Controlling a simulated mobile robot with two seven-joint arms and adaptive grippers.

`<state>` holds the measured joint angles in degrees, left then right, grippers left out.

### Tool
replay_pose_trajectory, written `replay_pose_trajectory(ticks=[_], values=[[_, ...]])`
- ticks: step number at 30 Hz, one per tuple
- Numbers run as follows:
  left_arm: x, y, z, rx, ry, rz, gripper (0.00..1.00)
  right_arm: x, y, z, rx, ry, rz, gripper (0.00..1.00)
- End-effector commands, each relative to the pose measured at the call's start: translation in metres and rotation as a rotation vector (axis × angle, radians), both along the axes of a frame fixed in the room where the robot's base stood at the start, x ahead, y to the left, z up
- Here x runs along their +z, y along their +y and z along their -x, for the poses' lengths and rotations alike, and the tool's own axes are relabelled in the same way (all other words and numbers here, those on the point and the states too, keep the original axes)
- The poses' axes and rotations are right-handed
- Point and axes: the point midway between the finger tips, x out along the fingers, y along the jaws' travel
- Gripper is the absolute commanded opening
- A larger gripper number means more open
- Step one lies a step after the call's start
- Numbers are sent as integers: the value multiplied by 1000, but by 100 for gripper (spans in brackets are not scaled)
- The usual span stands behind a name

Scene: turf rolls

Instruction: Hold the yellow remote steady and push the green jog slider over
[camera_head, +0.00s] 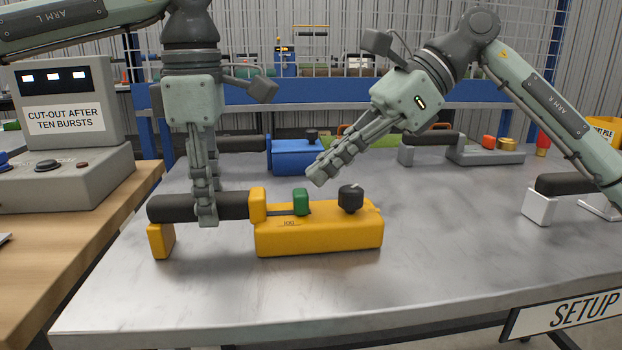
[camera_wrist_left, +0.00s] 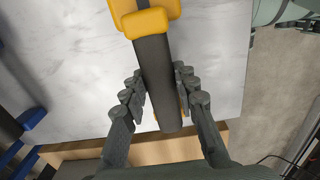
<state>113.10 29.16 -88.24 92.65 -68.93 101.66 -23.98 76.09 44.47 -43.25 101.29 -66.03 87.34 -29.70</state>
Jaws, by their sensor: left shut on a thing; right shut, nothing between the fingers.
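The yellow remote (camera_head: 320,236) lies on the metal table, with a dark handle (camera_head: 172,208) at its left end and a black knob (camera_head: 350,198) on top.
A blue remote (camera_head: 298,157) lies behind, and a grey one (camera_head: 485,154) stands at the back right. A white bracket with a dark handle (camera_head: 540,206) is at the right. A grey control box (camera_head: 70,180) stands on the wooden bench at left. The front of the table is clear.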

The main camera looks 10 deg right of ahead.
Motion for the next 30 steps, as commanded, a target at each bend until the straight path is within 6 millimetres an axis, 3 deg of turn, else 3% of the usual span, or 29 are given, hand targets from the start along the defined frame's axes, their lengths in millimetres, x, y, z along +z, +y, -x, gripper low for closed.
replay_pose_trajectory(ticks=[10, 25, 26, 30], values=[[-5, 0, 2, -3, 11, -4, 0, 40, -45, 0, -4, -3, -2, 0], [-5, 0, 2, -3, 10, -5, 0, 45, -51, 0, -3, -1, -1, 0], [-5, 0, 2, -3, 10, -5, 30, 45, -51, 0, -3, -1, -1, 0], [-4, 0, 1, -2, 8, -4, 47, 45, -51, 0, -3, -1, -1, 0]])
